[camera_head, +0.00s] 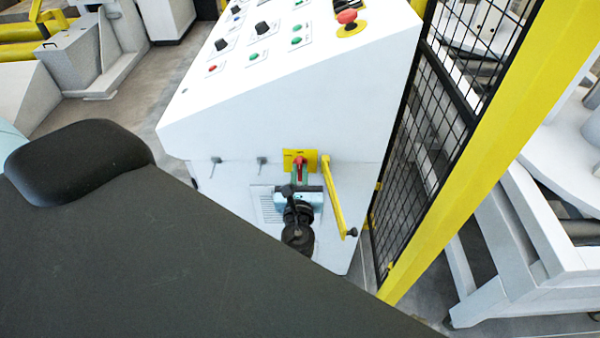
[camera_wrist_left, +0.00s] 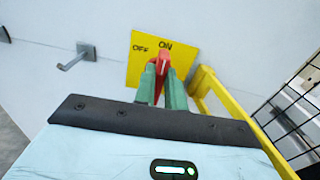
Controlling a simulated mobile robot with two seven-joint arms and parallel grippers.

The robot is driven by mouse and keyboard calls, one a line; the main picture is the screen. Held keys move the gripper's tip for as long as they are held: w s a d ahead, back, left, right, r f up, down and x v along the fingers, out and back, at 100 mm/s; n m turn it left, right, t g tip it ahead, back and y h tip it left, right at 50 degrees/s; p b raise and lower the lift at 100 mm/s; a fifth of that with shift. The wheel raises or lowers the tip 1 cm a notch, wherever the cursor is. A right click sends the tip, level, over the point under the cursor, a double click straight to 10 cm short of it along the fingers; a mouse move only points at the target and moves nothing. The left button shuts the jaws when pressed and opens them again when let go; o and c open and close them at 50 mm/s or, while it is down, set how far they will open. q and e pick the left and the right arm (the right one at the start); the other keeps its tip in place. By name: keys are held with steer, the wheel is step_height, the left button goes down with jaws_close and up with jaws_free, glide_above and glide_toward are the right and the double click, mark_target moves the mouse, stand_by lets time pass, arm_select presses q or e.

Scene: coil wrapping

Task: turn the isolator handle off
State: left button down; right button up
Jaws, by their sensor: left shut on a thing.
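The red isolator handle (camera_wrist_left: 163,63) sits on a yellow plate (camera_wrist_left: 138,68) marked OFF and ON, on the white cabinet's side. The handle stands upright, its tip just below the word ON; OFF is to its left. My left gripper (camera_wrist_left: 161,82) has its green fingers on both sides of the handle, shut on it. In the head view the same gripper (camera_head: 299,176) reaches the handle (camera_head: 299,161) from below, in front of the yellow plate (camera_head: 289,156). The fingers hide the handle's lower part. My right gripper is not in view.
A yellow bar (camera_head: 334,195) hangs just right of the plate, close to my left gripper. Hooks (camera_head: 262,161) stick out to the left. The sloped control panel (camera_head: 262,50) is above. A black mesh fence (camera_head: 420,150) with a yellow post (camera_head: 490,150) stands to the right.

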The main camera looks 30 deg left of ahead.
arm_select(q)
steer(key=shift+s+a+f+n+b, duration=0.15)
steer(key=shift+n+b, duration=1.25)
steer(key=shift+n, duration=1.55)
steer(key=shift+a+f+n+b, duration=0.2)
steer(key=shift+n+b, duration=1.15)
steer(key=shift+n, duration=1.65)
steer(key=shift+s+a+f+n+b, duration=0.1)
steer(key=shift+f+n+b, duration=0.15)
steer(key=shift+n+b, duration=1.95)
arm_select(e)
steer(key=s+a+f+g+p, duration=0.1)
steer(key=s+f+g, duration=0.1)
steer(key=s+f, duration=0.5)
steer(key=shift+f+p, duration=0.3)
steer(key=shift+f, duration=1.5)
arm_select(q)
steer(key=shift+n, duration=0.85)
steer(key=c, duration=1.5)
jaws_free()
steer(key=shift+o, duration=0.2)
